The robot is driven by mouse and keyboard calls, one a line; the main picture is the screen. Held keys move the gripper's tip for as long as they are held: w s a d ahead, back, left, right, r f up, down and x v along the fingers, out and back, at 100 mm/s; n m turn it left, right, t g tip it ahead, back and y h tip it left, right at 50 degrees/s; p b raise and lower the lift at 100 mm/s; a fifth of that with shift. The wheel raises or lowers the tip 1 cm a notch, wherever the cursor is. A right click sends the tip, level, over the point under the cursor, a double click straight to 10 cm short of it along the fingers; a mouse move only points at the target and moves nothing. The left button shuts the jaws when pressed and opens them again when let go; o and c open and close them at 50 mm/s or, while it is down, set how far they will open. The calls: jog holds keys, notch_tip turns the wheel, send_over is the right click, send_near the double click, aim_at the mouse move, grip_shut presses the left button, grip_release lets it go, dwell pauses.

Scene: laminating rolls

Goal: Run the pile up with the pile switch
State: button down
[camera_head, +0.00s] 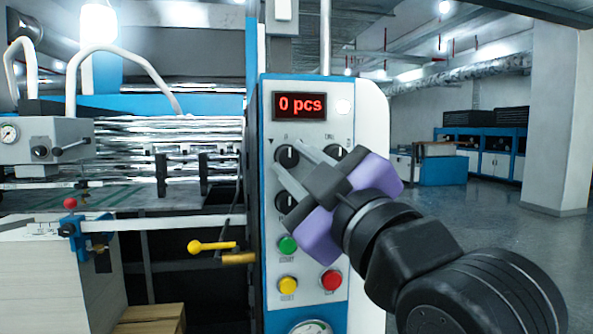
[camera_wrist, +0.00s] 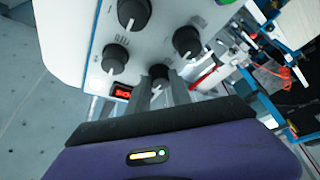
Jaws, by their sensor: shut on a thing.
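The control panel (camera_head: 328,128) of the machine has black rotary knobs below a red display (camera_head: 299,106) reading "0 pcs". My gripper (camera_head: 287,157) is shut on the upper-left knob (camera_head: 287,153), one finger on each side. In the wrist view this knob (camera_wrist: 159,75) sits between the fingertips. I cannot read its label, so I cannot tell by lettering which is the pile switch. Another knob (camera_head: 285,201) is below it, and an upper-right one (camera_head: 334,153) is partly behind my gripper. The pale sheet pile (camera_head: 45,275) stands at the lower left.
Below the knobs are a green button (camera_head: 288,245), a yellow button (camera_head: 288,285) and a red button (camera_head: 331,280). A yellow-knobbed lever (camera_head: 212,246) juts out left of the panel. Open floor (camera_head: 480,235) lies to the right.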

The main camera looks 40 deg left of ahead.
dwell(0.5)
jog(key=c, duration=1.1)
grip_release()
jog(key=shift+c, duration=0.2)
jog(key=b+v, duration=0.1)
jog(key=v, duration=0.6)
jog(key=shift+s+d, duration=0.2)
jog(key=shift+d, duration=0.15)
jog(key=shift+f, duration=0.1)
